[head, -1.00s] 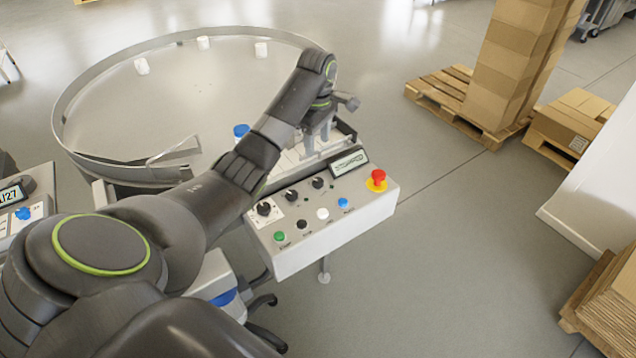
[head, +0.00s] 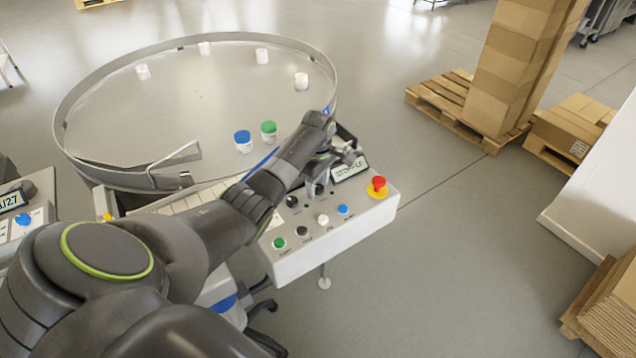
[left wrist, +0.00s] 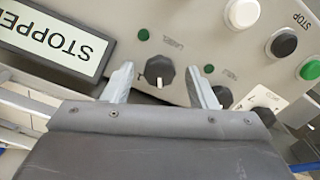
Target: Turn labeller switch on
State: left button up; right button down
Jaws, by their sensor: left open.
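The control panel (head: 340,222) is a light grey box with black rotary knobs along its back, a row of round buttons in front and a display (head: 350,166). In the left wrist view the display (left wrist: 50,38) reads "STOPPED", upside down. My left gripper (head: 320,187) is open above the back of the panel, near the display. In the left wrist view a black knob (left wrist: 159,71) lies between and just beyond its two fingertips (left wrist: 160,82), apart from both.
A red emergency button (head: 377,184) stands at the panel's right end. Green, black, white and blue buttons line its front. Behind is a round turntable (head: 200,95) with several white jars, plus blue-lidded (head: 243,138) and green-lidded (head: 268,129) ones. Pallets with cartons (head: 510,65) stand right.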

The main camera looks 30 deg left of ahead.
jog(key=shift+w, duration=0.15)
pick_arm(q)
jog(key=shift+c, duration=1.2)
jog(key=c, duration=0.7)
pick_arm(e)
jog(key=shift+w, duration=0.2)
